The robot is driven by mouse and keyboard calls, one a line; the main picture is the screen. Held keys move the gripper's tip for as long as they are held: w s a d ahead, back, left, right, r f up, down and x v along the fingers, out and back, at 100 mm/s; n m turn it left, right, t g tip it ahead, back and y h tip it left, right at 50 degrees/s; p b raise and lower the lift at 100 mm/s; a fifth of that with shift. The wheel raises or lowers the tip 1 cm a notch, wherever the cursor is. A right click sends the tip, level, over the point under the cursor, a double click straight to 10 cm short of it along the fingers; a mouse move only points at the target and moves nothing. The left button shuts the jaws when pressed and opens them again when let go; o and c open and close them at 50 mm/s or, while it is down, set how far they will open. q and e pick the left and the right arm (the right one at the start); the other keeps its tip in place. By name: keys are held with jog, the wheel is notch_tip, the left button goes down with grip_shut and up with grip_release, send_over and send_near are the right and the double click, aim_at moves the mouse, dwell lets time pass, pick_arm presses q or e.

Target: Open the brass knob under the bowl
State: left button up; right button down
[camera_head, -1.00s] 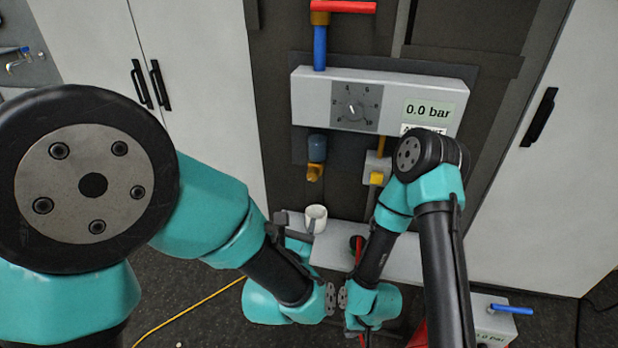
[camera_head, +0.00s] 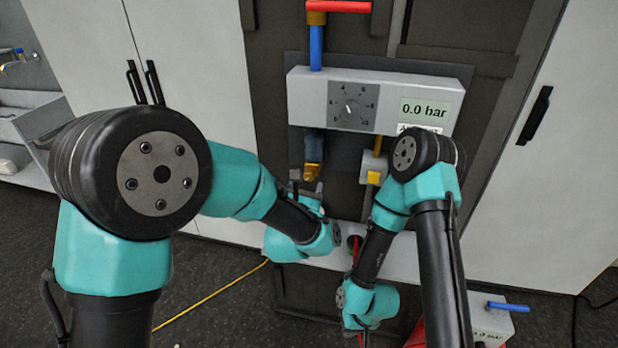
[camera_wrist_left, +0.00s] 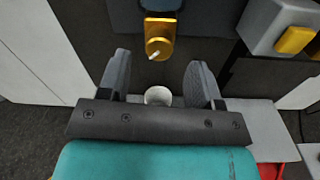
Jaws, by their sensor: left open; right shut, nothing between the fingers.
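The brass knob (camera_head: 313,171) hangs below the dark blue bowl (camera_head: 315,145) on the wall panel. In the left wrist view the knob (camera_wrist_left: 159,38) is at the top centre with a small pale pin on its face. My left gripper (camera_head: 306,188) is open just below the knob. In the left wrist view its fingers (camera_wrist_left: 158,68) stand either side of the knob's line, and the knob is beyond their tips, apart from them. My right gripper (camera_head: 364,336) is shut and empty, low at the bottom edge, partly cut off.
A white cup (camera_wrist_left: 158,96) is seen between my left fingers in the wrist view. A yellow button on a grey box (camera_head: 374,177) is right of the knob. The gauge box (camera_head: 305,95) above reads 0.0 bar. A white ledge (camera_head: 400,262) runs below.

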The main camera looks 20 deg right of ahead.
aim_at(309, 177)
pick_arm(q)
jog(key=shift+x, duration=2.2)
jog(key=c, duration=0.9)
